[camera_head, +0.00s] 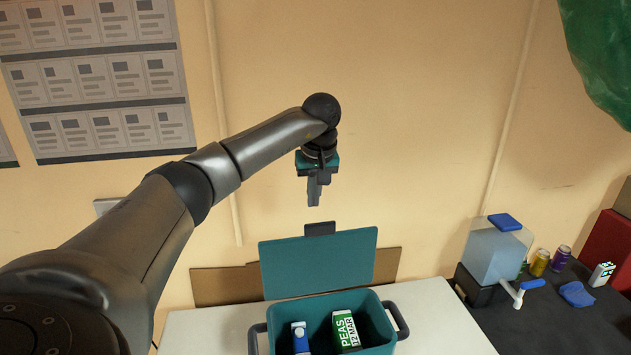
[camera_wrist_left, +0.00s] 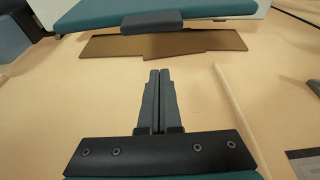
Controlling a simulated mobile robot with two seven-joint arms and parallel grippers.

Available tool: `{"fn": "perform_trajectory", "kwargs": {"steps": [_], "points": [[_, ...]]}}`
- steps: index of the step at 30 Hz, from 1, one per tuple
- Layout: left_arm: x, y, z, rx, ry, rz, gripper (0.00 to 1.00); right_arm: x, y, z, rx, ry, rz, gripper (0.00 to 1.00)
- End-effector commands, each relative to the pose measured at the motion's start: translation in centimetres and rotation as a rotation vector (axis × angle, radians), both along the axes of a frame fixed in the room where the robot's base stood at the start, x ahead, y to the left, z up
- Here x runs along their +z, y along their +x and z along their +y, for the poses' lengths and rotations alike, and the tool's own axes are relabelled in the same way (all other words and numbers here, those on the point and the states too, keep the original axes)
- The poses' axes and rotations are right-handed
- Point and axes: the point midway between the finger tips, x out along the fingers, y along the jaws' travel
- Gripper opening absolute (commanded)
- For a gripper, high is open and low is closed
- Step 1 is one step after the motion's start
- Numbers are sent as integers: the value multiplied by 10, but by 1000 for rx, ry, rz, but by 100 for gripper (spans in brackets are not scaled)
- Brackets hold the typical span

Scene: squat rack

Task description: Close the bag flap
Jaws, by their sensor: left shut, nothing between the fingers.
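The teal bag (camera_head: 335,308) stands on the white table, with its flap (camera_head: 318,262) raised upright behind the opening. A dark tab (camera_head: 320,229) sits at the middle of the flap's top edge. Inside the bag are a green and white peas carton (camera_head: 345,331) and a blue and white carton (camera_head: 300,338). My left gripper (camera_head: 313,203) is above the flap's tab, pointing down, apart from it. In the left wrist view the left gripper's fingers (camera_wrist_left: 159,78) are together and empty, with the tab (camera_wrist_left: 152,22) and flap (camera_wrist_left: 90,12) beyond them. My right gripper is not in view.
Brown cardboard (camera_head: 222,286) stands behind the flap near the wall. On the dark counter at right are a water dispenser (camera_head: 492,252), cans (camera_head: 540,263), a blue cloth (camera_head: 576,294) and a small carton (camera_head: 601,274). The white table (camera_head: 440,318) is bare right of the bag.

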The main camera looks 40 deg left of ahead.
Motion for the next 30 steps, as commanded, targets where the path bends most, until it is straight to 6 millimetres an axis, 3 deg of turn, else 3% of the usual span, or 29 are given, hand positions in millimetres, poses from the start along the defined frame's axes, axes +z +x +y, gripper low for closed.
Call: {"fn": "perform_trajectory", "kwargs": {"steps": [4, 18, 30], "points": [[-33, 5, 7, 0, -1, 5, 0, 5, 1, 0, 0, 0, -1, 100], [-27, -17, -24, -3, -1, -1, 0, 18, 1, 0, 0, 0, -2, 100], [-27, -19, -26, -2, -1, -1, 0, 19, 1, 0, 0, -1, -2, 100]]}}
